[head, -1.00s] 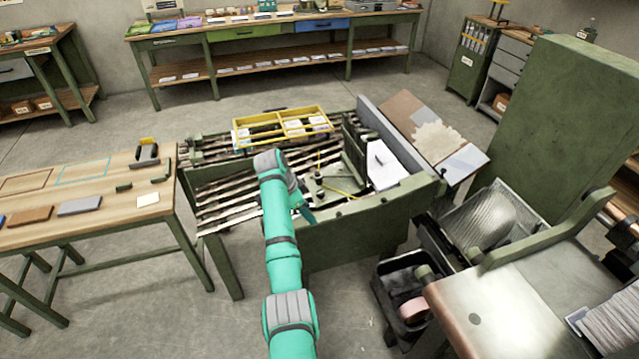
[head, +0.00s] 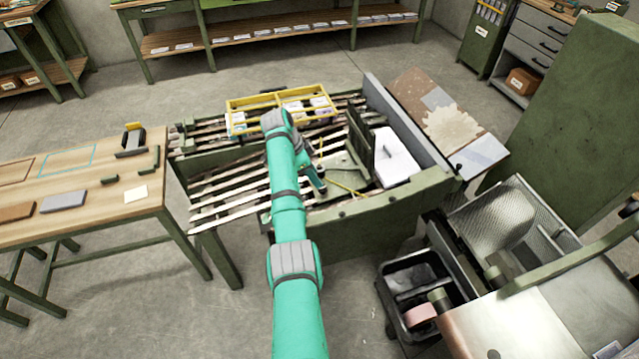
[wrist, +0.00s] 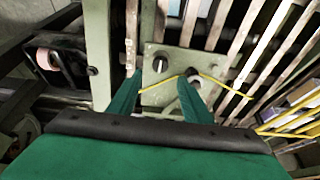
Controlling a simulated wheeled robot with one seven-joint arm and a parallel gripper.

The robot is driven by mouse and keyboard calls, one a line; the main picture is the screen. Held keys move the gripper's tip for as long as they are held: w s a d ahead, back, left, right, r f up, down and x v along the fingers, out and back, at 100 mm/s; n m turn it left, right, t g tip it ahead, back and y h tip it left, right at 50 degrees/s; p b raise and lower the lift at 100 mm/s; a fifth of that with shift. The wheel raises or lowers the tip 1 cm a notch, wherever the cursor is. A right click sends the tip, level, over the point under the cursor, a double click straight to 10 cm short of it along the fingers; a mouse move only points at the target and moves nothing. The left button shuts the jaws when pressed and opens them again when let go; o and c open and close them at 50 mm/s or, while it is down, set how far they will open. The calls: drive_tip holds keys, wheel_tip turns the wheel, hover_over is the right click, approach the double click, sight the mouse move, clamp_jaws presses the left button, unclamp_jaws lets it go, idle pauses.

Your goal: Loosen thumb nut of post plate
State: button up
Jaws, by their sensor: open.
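In the wrist view my gripper (wrist: 160,92) is open, its two teal fingers apart and pointing at a grey-green post plate (wrist: 176,58). A small dark, wing-like knob (wrist: 160,66), perhaps the thumb nut, shows on the plate beyond the gap between the fingertips. A round knob (wrist: 193,74) stands near the right fingertip; I cannot tell for sure which is the nut. No contact is clear.
A yellow cord (wrist: 225,86) runs across the plate near the fingers. Wooden slats (head: 225,190) lie left of it. A yellow divided tray (head: 240,123) sits behind, and a green upright plate (head: 358,138) and white paper stack (head: 398,158) stand to the right.

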sight(322, 190)
drive_tip(key=shift+x, duration=3.45)
drive_tip(key=shift+a, duration=0.1)
drive_tip(key=shift+c, duration=0.4)
drive_tip(key=c, duration=1)
